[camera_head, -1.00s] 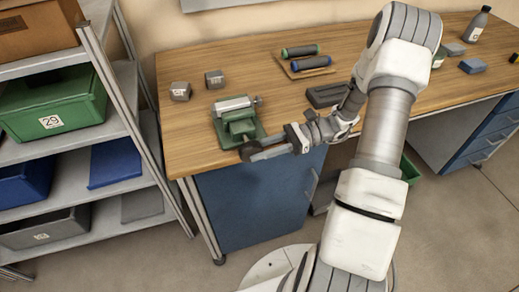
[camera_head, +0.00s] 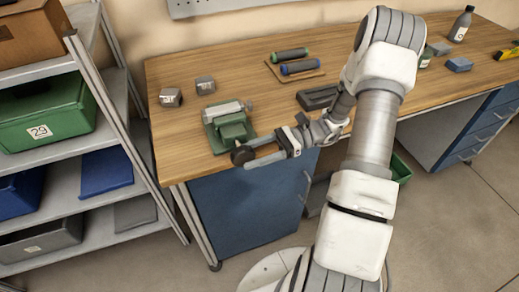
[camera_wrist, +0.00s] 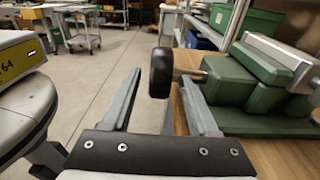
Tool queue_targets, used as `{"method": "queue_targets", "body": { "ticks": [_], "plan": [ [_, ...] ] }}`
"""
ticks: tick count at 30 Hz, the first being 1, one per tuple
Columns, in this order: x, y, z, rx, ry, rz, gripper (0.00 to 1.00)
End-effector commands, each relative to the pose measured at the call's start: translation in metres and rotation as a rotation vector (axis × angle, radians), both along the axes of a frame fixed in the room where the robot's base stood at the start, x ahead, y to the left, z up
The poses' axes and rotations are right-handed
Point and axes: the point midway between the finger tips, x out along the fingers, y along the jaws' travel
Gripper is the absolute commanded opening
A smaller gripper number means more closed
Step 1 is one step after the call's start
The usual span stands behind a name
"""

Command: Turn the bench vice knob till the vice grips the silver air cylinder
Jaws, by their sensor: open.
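The green bench vice (camera_head: 228,132) stands near the front left edge of the bench. The silver air cylinder (camera_head: 230,107) lies across its far side; it also shows in the wrist view (camera_wrist: 284,54) beside the green vice block (camera_wrist: 228,82). I cannot tell whether the jaws touch the cylinder. The dark round vice knob (camera_head: 241,155) faces the bench's front edge. In the wrist view the knob (camera_wrist: 161,72) stands between my fingertips on a thin shaft from the vice. My gripper (camera_head: 248,160) is open around the knob, with gaps seen on the left side.
Two small grey blocks (camera_head: 171,97) sit behind the vice on the left. A wooden board (camera_head: 293,74) with a green-ended and a blue-ended roller lies further back. A dark tray (camera_head: 318,97) is right of the vice. A shelf rack (camera_head: 95,70) with bins stands left.

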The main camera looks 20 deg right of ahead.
Motion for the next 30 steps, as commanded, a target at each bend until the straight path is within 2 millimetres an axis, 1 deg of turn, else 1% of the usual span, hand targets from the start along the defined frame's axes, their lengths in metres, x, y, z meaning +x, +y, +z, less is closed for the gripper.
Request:
{"method": "queue_targets", "body": {
  "ticks": [2, 5, 8, 18, 21, 24, 27, 30],
  "plan": [
    [0.0, -0.006, 0.0, -0.001, -0.001, -0.002, 0.6],
    [0.001, -0.02, 0.001, -0.002, 0.0, -0.004, 0.6],
    [0.001, -0.041, 0.002, -0.002, -0.001, -0.004, 0.6],
    [0.0, -0.124, 0.009, -0.001, 0.0, -0.003, 0.6],
    [0.0, -0.143, 0.011, -0.002, -0.001, -0.003, 0.6],
    [0.001, -0.157, 0.012, -0.001, -0.001, -0.002, 0.6],
    [0.0, -0.166, 0.013, 0.0, -0.001, -0.001, 0.6],
    [0.0, -0.171, 0.013, -0.001, 0.0, -0.001, 0.6]
  ]
}}
